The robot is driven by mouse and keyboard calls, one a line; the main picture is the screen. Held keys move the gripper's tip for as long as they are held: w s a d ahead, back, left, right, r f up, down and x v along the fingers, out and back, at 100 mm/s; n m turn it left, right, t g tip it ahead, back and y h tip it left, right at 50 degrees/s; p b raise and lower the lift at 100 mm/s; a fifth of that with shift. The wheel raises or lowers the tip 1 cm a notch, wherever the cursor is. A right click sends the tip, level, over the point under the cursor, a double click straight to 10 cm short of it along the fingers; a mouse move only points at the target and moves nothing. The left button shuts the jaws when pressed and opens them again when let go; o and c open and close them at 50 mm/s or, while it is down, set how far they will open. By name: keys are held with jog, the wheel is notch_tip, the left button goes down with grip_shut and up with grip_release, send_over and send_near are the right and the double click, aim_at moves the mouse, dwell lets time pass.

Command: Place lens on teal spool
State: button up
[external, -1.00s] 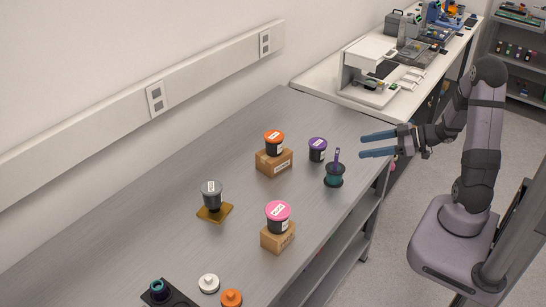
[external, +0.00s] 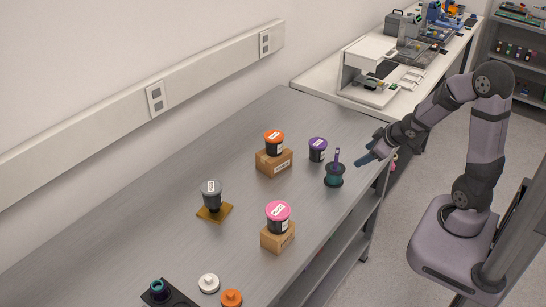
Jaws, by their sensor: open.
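A teal spool-like piece with dark flanges (external: 334,178) stands near the right edge of the grey bench, with a purple upright piece (external: 337,157) rising from its top. Another teal round piece (external: 157,287) sits on a black block at the front left. I cannot tell for certain which item is the lens. My gripper (external: 365,158), with blue fingers, is open and empty. In the picture it is just right of the purple upright piece, apart from it, by the bench edge.
Lidded dark containers stand around: orange-topped (external: 274,141) and pink-topped (external: 278,215) on cardboard boxes, purple-topped (external: 317,149) on the bench, grey (external: 211,192) on an amber plate. White (external: 208,283) and orange (external: 231,298) knobbed discs lie in front. The bench's left side is clear.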

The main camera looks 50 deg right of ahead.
jog(key=s+a+f+m+g+y, duration=0.1)
jog(key=s+a+g, duration=0.6)
jog(key=s+a, duration=0.7)
jog(key=shift+s+a+f+y, duration=0.2)
jog(key=shift+a+f+y, duration=0.15)
jog(key=shift+a+y, duration=0.6)
jog(key=shift+a, duration=0.1)
